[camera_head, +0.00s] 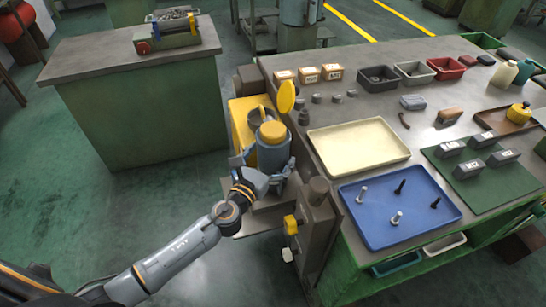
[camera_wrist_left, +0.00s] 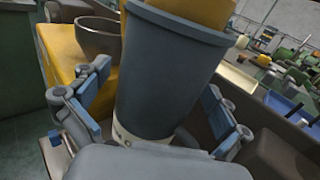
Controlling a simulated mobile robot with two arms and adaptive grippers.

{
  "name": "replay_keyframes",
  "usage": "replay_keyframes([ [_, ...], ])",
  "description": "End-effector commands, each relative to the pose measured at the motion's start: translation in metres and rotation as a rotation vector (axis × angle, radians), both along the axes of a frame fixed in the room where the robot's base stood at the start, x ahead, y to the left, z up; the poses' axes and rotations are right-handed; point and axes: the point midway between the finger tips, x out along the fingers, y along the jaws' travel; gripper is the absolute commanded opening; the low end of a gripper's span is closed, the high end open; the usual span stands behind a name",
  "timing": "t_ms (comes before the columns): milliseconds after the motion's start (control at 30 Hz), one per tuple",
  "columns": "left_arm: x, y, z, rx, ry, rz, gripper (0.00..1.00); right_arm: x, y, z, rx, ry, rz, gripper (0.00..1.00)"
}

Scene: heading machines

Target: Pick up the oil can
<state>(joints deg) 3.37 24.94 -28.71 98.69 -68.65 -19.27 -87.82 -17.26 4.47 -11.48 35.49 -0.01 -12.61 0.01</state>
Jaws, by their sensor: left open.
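A tapered blue-grey can with a yellow top (camera_head: 272,150) stands at the left end of the workbench, by a yellow machine. It fills the middle of the left wrist view (camera_wrist_left: 165,70). My left gripper (camera_head: 267,172) is open, with one finger on each side of this can; I cannot tell whether the fingers touch it. A small yellow can (camera_head: 519,113) sits on a brown tray at the far right, away from the gripper. I cannot tell for sure which of the two is the oil can. My right gripper is out of view.
A yellow machine body (camera_head: 243,122) and a raised yellow disc (camera_head: 287,96) are close behind the gripper. A vise-like block (camera_head: 316,225) stands to its right. A cream tray (camera_head: 358,146) and a blue tray (camera_head: 400,205) lie on the bench.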

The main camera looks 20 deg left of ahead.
Motion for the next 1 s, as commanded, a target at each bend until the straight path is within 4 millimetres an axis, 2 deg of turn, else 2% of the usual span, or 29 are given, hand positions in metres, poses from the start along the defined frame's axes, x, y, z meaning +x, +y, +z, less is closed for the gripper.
replay_keyframes([
  [100,0.0075,-0.0021,0.0003,-0.001,0.001,-0.001,1.0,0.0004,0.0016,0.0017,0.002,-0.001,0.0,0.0],
  [300,0.0077,-0.002,-0.0002,-0.001,0.001,-0.001,1.0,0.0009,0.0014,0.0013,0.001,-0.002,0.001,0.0],
  [367,0.0077,-0.002,-0.0002,-0.001,0.001,-0.001,0.9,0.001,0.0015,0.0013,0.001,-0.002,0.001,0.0],
  [600,0.0075,-0.0019,-0.0002,0.0,0.001,-0.001,0.41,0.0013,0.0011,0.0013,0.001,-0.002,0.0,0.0],
  [700,0.008,-0.0019,0.0019,-0.001,-0.003,-0.001,0.24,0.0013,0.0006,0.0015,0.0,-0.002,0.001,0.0],
  [1000,0.008,-0.0017,0.0051,0.0,-0.003,-0.001,0.24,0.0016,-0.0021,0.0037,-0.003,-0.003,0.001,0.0],
])
